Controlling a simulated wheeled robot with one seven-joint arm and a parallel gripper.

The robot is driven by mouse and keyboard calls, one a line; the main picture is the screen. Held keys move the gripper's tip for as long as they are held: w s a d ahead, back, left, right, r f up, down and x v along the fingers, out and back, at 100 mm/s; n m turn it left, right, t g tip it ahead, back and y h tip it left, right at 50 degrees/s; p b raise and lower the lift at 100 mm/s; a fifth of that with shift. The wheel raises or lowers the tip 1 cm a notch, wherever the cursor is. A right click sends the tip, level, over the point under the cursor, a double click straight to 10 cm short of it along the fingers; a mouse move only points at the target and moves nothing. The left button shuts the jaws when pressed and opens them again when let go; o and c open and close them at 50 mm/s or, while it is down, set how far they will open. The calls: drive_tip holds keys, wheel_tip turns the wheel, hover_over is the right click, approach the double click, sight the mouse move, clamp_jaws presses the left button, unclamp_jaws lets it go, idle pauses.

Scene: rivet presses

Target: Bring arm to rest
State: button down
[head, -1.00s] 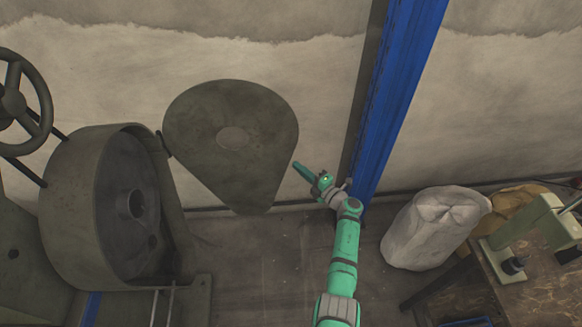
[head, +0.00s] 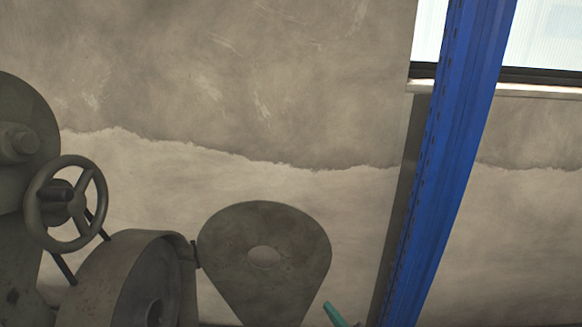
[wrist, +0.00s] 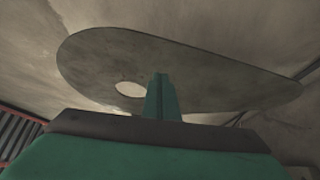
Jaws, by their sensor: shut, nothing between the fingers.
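My gripper (wrist: 160,95) shows in the wrist view as green fingers pressed together, with nothing between them. In the head view only a green tip of it (head: 334,314) shows at the bottom edge; the rest of my arm is out of the frame. A dark, teardrop-shaped cover plate (head: 290,235) with a round hole stands open beside the machine, left of that tip. The plate also fills the upper middle of the wrist view (wrist: 205,75), beyond the fingers. I see a gap between tip and plate in the head view.
The machine's round housing (head: 110,280) and handwheel (head: 65,203) are at the lower left. A blue steel column (head: 440,170) rises right of my gripper's tip. A window (head: 550,40) is at the upper right. The wall between is bare.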

drive_tip(key=s+a+f+m+t+h, duration=0.25)
drive_tip(key=s+a+m, duration=0.35)
drive_tip(key=s+a, duration=0.45)
drive_tip(key=s+a+m+t+h, duration=0.1)
drive_tip(key=s+a+m+h, duration=0.2)
drive_tip(key=s, duration=0.5)
drive_tip(key=s+a+m+h, duration=0.2)
drive_tip(key=s+m, duration=0.2)
drive_tip(key=s, duration=0.4)
drive_tip(key=s+r+m+g, duration=0.1)
drive_tip(key=s+r+m, duration=0.2)
drive_tip(key=s, duration=0.6)
drive_tip(key=s+r+m+g+h, duration=0.1)
drive_tip(key=s+r+m+g, duration=0.1)
drive_tip(key=s+r, duration=0.5)
drive_tip(key=s+d+r+m+g+h, duration=0.1)
drive_tip(key=s+r+m, duration=0.3)
drive_tip(key=s, duration=0.7)
drive_tip(key=shift+s+r+m+g, duration=0.3)
drive_tip(key=shift+s+r+g, duration=0.05)
drive_tip(key=shift+s+r, duration=0.1)
drive_tip(key=shift+w, duration=0.1)
